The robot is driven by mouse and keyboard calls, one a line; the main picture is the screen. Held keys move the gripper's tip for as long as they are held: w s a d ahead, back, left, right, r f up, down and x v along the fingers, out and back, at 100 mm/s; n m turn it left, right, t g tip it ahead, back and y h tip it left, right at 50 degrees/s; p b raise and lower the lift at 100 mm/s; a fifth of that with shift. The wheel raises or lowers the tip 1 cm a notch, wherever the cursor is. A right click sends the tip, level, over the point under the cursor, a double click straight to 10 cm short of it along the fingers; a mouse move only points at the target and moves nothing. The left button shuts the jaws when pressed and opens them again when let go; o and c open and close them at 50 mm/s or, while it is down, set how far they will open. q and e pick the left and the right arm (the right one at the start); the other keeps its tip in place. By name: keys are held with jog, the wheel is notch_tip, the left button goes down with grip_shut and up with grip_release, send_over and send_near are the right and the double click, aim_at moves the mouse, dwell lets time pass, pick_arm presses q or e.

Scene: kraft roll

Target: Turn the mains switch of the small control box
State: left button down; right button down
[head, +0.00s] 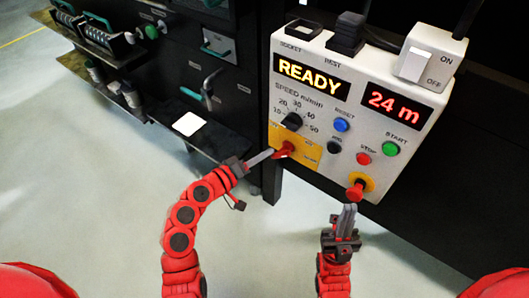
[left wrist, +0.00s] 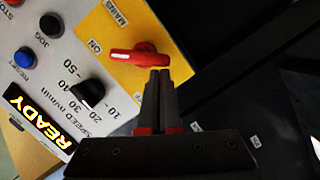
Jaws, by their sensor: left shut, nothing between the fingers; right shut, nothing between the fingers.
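The control box (head: 333,115) is pale, with lit displays reading READY and 24 m. Its mains switch (head: 285,149) is a red handle on a yellow plate (head: 308,158). In the left wrist view the switch (left wrist: 138,56) lies nearly level, its white-marked end to the left near the ON label (left wrist: 95,46). My left gripper (head: 271,153) is shut and empty, its tips at the handle's right end in the wrist view (left wrist: 160,72); I cannot tell whether they touch. My right gripper (head: 348,208) is shut and empty, just below the red mushroom button (head: 355,191).
A black speed knob (head: 292,121) sits just above the yellow plate. Blue, black, red and green buttons (head: 390,149) are to the right. A white ON/OFF rocker (head: 418,60) and a black plug (head: 346,32) stand on top. Dark machinery (head: 180,80) fills the left; floor below is open.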

pick_arm(q)
jog(key=shift+s+d+f+n, duration=0.15)
jog(key=shift+f+n, duration=0.15)
jog(key=shift+n, duration=0.1)
dwell(0.3)
jog(key=shift+f+n+h, duration=0.15)
jog(key=shift+n+h, duration=0.15)
jog(key=shift+n, duration=0.3)
jog(key=n, duration=0.2)
jog(key=f+n+h+p, duration=0.1)
jog(key=n, duration=0.1)
jog(key=d+n, duration=0.1)
jog(key=n, duration=0.1)
jog(key=shift+s+f+n+t, duration=0.35)
jog(key=shift+n+t, duration=0.05)
dwell(0.3)
jog(key=shift+s+d+f+n, duration=0.1)
jog(key=shift+d+f+n, duration=0.05)
jog(key=shift+n, duration=0.45)
jog(key=shift+s+d+f+n+t+p, duration=0.1)
jog(key=shift+s+d+n+t+p, duration=0.15)
jog(key=shift+n, duration=0.7)
jog(key=shift+d+f+n+t+p, duration=0.15)
jog(key=shift+n+t+p, duration=0.2)
jog(key=shift+n, duration=0.65)
jog(key=shift+s+d+n+t+p, duration=0.2)
jog(key=shift+n+t, duration=0.1)
jog(key=shift+n, duration=0.65)
